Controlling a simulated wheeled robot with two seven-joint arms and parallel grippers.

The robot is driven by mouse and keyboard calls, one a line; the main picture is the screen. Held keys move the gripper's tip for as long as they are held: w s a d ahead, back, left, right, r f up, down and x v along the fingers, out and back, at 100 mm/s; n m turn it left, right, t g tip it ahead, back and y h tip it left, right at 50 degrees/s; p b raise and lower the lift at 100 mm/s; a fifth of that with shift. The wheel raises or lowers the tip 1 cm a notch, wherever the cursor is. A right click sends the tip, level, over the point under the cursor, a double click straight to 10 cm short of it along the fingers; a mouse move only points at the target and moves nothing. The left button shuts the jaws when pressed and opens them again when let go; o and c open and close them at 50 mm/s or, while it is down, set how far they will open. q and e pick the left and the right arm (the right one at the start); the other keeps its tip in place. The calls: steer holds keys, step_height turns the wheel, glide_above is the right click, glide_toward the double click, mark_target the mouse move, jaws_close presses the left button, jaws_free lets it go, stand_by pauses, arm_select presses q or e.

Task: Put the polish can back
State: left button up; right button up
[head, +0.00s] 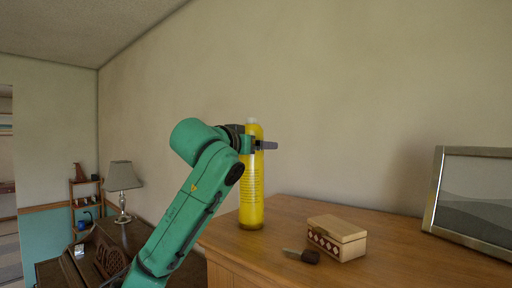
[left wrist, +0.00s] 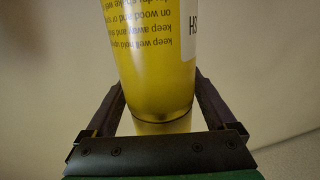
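The yellow polish can (head: 251,198) stands upright at the left end of the wooden piano top, with its base at or very near the surface; a small gap cannot be ruled out. It has a pale cap and dark print. My left gripper (head: 258,145) reaches in from the left with its fingers around the can's upper part. In the left wrist view the can (left wrist: 155,65) fills the space between the fingers, which meet it on both sides; their tips are partly hidden. My right gripper is out of view.
The piano top (head: 290,215) also holds a light wooden box (head: 338,238) with a patterned side, a small dark-headed object (head: 309,256) beside it, and a framed picture (head: 475,200) at right. A lamp (head: 122,180) stands lower at left. Wood is clear behind the box.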

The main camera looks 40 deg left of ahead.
arm_select(q)
steer(key=b+v, duration=0.4)
steer(key=v, duration=0.8)
steer(key=shift+s+r, duration=0.1)
steer(key=shift+s, duration=0.05)
steer(key=shift+d, duration=0.1)
